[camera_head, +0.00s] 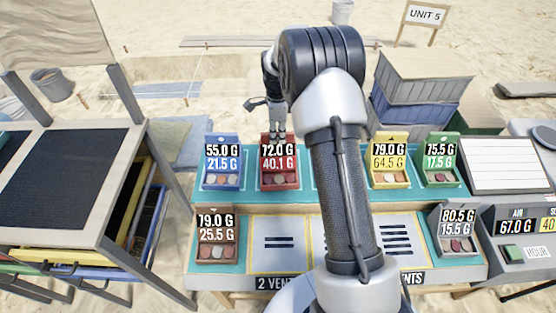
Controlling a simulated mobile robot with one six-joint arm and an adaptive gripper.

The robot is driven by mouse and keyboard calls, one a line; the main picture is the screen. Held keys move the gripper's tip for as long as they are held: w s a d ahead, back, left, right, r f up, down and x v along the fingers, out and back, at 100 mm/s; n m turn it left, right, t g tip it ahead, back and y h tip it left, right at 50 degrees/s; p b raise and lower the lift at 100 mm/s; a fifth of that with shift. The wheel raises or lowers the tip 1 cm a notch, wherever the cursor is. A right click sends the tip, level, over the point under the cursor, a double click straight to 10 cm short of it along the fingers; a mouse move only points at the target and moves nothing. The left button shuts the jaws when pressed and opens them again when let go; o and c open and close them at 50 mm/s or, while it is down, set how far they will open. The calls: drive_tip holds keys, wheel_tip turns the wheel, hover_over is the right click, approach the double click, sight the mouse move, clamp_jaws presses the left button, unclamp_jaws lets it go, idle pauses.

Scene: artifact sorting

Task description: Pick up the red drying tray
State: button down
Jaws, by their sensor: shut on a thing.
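The red drying tray (280,181) stands on the back row of the teal-topped bench, left of centre, with small round pieces in its front and a label reading 72.0 G and 40.1 G. My gripper (277,136) comes down from above and is shut on the red tray's upper back edge. The tray looks upright and still at the level of its neighbours; I cannot tell whether it touches the bench. My arm crosses the middle of the bench and hides part of the back row and the middle front slots.
A blue tray (221,180) stands close on the left. Yellow (389,180) and green (437,178) trays stand to the right. Brown (215,252) and grey (455,245) trays sit in front. A rack (62,160) is at left, a scale panel (515,225) at right.

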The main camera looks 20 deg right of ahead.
idle(0.6)
wheel_tip(320, 180, up, 20)
drive_tip(key=p, duration=0.5)
drive_tip(key=shift+p, duration=0.35)
drive_tip(key=shift+d, duration=0.1)
